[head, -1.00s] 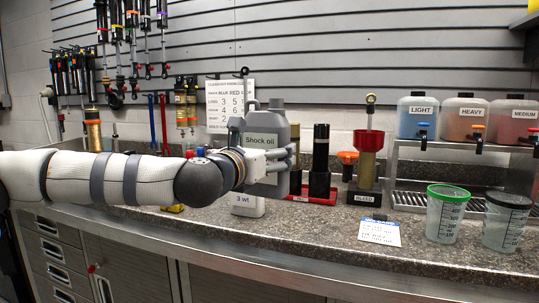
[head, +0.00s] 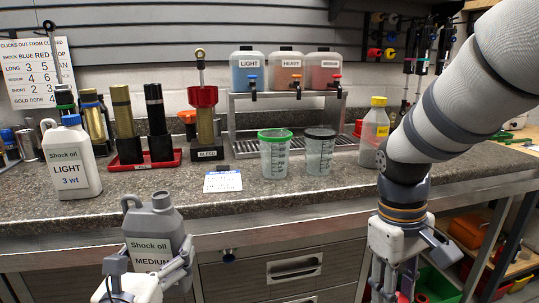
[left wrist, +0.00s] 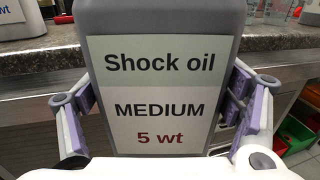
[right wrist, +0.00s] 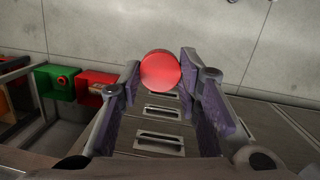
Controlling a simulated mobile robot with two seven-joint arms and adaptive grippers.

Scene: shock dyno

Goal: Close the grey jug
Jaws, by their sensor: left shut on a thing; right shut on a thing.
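The grey jug (head: 160,222), labelled Shock oil MEDIUM 5 wt, is upright in front of the counter's edge. My left gripper (head: 148,268) is shut on its body from the near side. In the left wrist view the jug's label (left wrist: 160,100) fills the space between the fingers. The jug's neck shows grey at its top, with no coloured cap seen on it. My right gripper (head: 392,280) is to the right, well apart from the jug. In the right wrist view it is shut on a round red cap (right wrist: 160,70) at its fingertips.
A white Shock oil LIGHT jug (head: 70,160) stands on the counter (head: 330,200) behind the grey jug. Measuring cups (head: 275,155), a paper card (head: 222,181) and a yellow-capped bottle (head: 374,132) are farther right. Drawers (head: 285,270) lie below the counter's edge.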

